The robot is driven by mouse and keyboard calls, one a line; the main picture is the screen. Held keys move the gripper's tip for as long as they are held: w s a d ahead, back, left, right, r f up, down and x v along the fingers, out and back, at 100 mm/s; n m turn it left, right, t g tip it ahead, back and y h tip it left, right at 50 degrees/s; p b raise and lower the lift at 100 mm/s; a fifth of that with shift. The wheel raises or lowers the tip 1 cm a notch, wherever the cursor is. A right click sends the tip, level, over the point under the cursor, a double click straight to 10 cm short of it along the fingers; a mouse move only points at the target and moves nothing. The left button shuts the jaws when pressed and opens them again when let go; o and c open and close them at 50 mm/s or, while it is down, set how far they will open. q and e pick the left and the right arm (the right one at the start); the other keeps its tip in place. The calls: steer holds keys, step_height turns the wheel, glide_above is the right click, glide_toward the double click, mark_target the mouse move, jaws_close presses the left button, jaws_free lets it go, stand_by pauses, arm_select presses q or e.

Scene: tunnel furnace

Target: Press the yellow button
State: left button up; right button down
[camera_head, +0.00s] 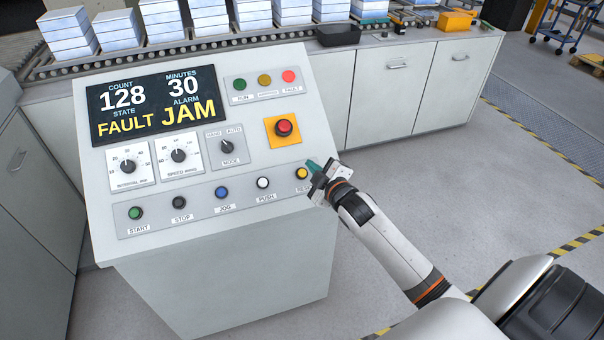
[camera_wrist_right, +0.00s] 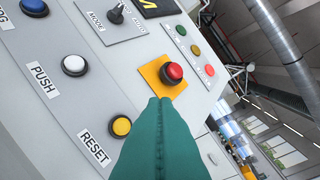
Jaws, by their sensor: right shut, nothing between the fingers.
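The yellow button (camera_head: 302,173) is at the right end of the bottom row on the sloped control panel (camera_head: 110,190). Its label reads RESET in the right wrist view, where the yellow button (camera_wrist_right: 121,126) shows uncovered. My right gripper (camera_head: 314,165) is at the panel's right edge, just right of the yellow button. Its green fingers (camera_wrist_right: 160,105) are shut with nothing between them. In the right wrist view the fingertips appear beyond and right of the button, below the red emergency button (camera_wrist_right: 173,73). I cannot tell whether they touch the panel. My left gripper is not in view.
The white push button (camera_head: 263,183) is left of the yellow one. The red emergency button on its yellow plate (camera_head: 284,128) is above. A display (camera_head: 155,104) reads FAULT JAM. Cabinets (camera_head: 390,85) and a roller conveyor with stacked boxes stand behind.

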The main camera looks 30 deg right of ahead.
mark_target(301, 170)
steer(key=w+f+b, duration=0.1)
steer(key=f+b, duration=0.1)
steer(key=w+f+b, duration=0.1)
steer(key=f+b, duration=0.1)
steer(key=w+d+f+b, duration=0.1)
steer(key=f+b, duration=0.1)
steer(key=shift+w, duration=0.4)
steer(key=shift+w+d+f+b, duration=0.1)
steer(key=shift+w+f+b, duration=0.4)
steer(key=shift+b, duration=0.15)
steer(key=shift+f, duration=0.1)
stand_by(1.2)
steer(key=shift+w+f, duration=0.2)
steer(key=shift+w+d+f+b, duration=0.1)
steer(key=shift+w+f+b, duration=0.15)
steer(key=shift+f+b, duration=0.25)
stand_by(0.7)
steer(key=shift+r, duration=0.1)
steer(key=shift+s+r+p, duration=0.5)
steer(key=shift+r+p, duration=0.25)
steer(key=shift+p, duration=0.35)
